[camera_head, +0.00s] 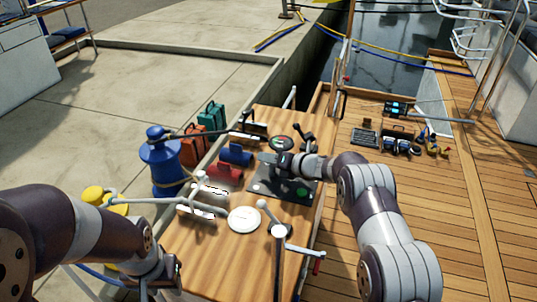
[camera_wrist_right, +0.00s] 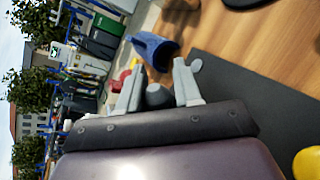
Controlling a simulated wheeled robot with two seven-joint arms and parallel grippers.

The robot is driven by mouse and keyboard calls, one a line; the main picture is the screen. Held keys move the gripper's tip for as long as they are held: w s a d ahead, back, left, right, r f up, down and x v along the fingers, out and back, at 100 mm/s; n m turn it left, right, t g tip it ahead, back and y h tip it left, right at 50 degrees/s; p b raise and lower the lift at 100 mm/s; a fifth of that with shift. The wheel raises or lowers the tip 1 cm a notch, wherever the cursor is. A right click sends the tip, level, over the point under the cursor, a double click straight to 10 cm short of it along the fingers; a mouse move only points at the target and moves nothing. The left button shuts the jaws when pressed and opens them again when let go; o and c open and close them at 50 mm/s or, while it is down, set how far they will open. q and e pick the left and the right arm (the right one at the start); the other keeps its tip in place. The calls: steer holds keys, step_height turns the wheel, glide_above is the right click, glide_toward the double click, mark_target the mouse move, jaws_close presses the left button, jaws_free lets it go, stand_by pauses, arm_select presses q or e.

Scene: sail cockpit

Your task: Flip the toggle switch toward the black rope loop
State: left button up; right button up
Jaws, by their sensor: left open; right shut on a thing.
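A dark control plate (camera_head: 267,187) lies on the wooden table, with a green button (camera_head: 302,190) near its right edge. My right gripper (camera_head: 268,158) is over this plate and hides much of it. In the right wrist view its two grey fingers (camera_wrist_right: 157,88) stand on either side of a dark rounded knob (camera_wrist_right: 157,97), which looks like the toggle switch's end. The switch's base and tilt are hidden. My left gripper (camera_head: 172,275) is low at the left, away from the plate.
On the wooden table (camera_head: 200,262) are a white disc (camera_head: 244,219), a red cylinder (camera_head: 224,172), a blue cylinder (camera_head: 236,154) and a round dial (camera_head: 281,143). A lever post (camera_head: 279,255) rises at the front right.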

steer(key=shift+w+d+f+m+g+p, duration=0.1)
steer(key=shift+w+f+m+g+p, duration=0.15)
steer(key=shift+m+g+p, duration=0.15)
steer(key=shift+w+d+f+m+g+p, duration=0.1)
steer(key=shift+f+m+g+p, duration=0.2)
steer(key=shift+m+g, duration=0.2)
steer(key=shift+a, duration=0.1)
steer(key=o, duration=0.9)
steer(key=shift+o, duration=0.6)
steer(key=shift+r, duration=0.1)
